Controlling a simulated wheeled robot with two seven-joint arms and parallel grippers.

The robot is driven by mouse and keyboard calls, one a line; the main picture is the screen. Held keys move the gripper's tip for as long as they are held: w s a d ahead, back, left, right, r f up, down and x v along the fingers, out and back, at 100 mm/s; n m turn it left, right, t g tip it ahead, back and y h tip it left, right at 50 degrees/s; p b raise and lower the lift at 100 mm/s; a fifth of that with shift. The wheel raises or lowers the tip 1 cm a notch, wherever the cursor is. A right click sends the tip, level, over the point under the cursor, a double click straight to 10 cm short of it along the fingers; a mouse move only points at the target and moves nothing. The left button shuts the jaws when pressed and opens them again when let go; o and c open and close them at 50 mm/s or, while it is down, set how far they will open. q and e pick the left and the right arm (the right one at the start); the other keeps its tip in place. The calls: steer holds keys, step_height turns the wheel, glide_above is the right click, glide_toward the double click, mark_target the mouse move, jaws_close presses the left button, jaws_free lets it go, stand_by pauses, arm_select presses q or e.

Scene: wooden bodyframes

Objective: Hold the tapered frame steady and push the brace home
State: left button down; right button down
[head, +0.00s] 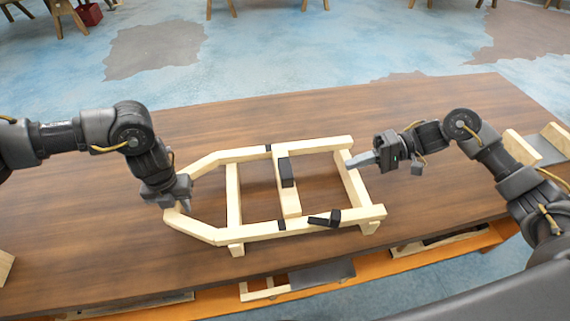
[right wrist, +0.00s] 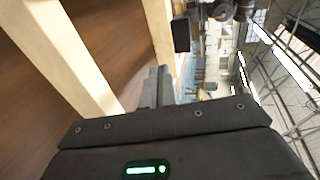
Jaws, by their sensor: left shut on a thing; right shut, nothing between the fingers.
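The tapered frame (head: 260,231) of pale wood lies on the table, its narrow end to the left. The brace (head: 290,203), a crossbar with a black block (head: 287,172) on it, spans the middle between the two long rails. Its ends lie just right of dark bands on the rails. My left gripper (head: 181,201) is shut on the frame's narrow left end. My right gripper (head: 358,161) is shut and empty, by the far part of the right end bar (head: 355,185). In the right wrist view its closed fingers (right wrist: 156,88) point past pale beams.
The brown table (head: 120,250) is mostly clear around the frame. A dark piece (head: 325,218) lies on the near rail. Wooden parts (head: 555,140) stand at the right table edge. A lower orange shelf (head: 350,285) holds more wooden pieces in front.

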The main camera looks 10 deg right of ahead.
arm_select(q)
steer(key=shift+a, duration=0.1)
steer(key=c, duration=1)
jaws_free()
steer(key=shift+c, duration=0.2)
step_height(320, 180, up, 12)
steer(key=shift+r, duration=0.1)
